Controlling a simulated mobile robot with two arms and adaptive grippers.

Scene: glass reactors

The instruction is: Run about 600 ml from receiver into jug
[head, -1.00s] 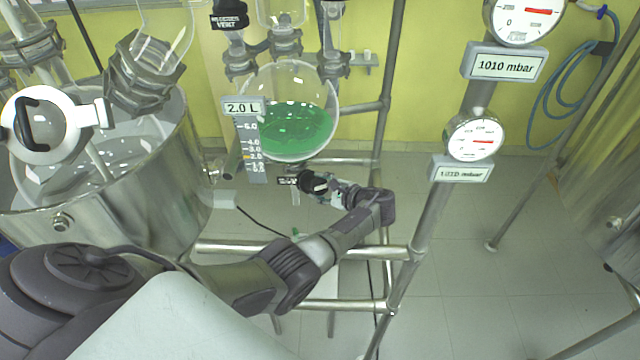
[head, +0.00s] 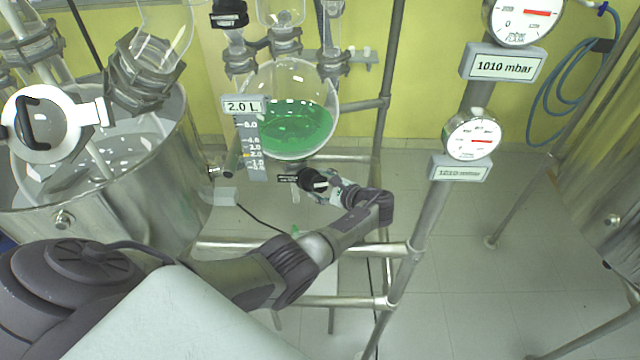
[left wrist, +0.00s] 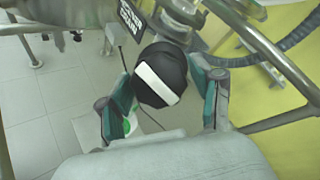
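The receiver (head: 288,105) is a round glass vessel in the head view, partly filled with green liquid. A scale plate marked 2.0 L (head: 250,140) hangs at its left. Below it is a black valve knob (head: 313,180) with a white bar, seen close in the left wrist view (left wrist: 160,75). My left gripper (head: 326,187) is at the knob; in the wrist view its teal-padded fingers (left wrist: 163,92) stand on either side with a visible gap at the right. A small green patch on something white (left wrist: 130,122) lies beyond; I cannot tell whether it is the jug. My right gripper is not seen.
A steel frame post (head: 420,215) with two gauges, labelled 1010 mbar, stands right of the receiver. A large open steel vessel (head: 165,185) stands at the left. Frame rails cross below my left arm. The tiled floor at the right is mostly clear.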

